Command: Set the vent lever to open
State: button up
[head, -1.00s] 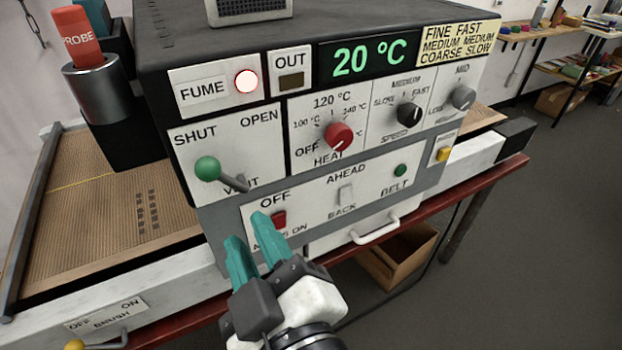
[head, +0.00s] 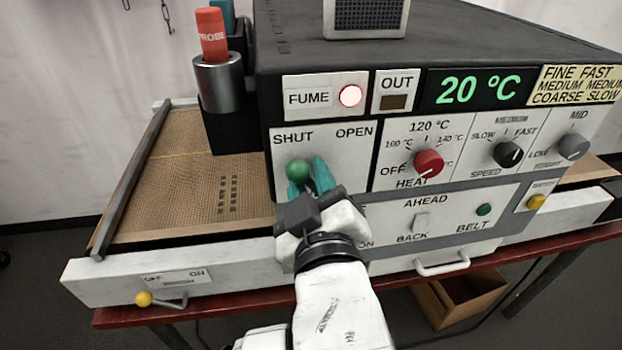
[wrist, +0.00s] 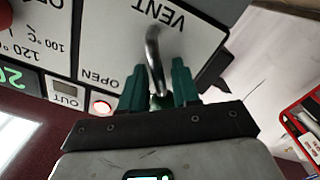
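The vent lever has a green ball knob (head: 299,170) in the head view, on the panel's left part near the SHUT label. My gripper (head: 308,182) is at the lever, its teal fingers spread, one at each side of the knob as seen. In the wrist view the panel is upside down, and the lever's metal rod (wrist: 153,55) runs between the two fingertips (wrist: 155,85). The fingers are apart and I see no clear grip on the lever. The lower part of the lever and the VENT label are hidden behind my gripper in the head view.
The OPEN label (head: 354,132) is right of SHUT. A probe holder (head: 219,85) stands left, above the belt (head: 195,190). The fume lamp (head: 350,96) is lit.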

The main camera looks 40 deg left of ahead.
jog(key=shift+c, duration=0.4)
grip_shut()
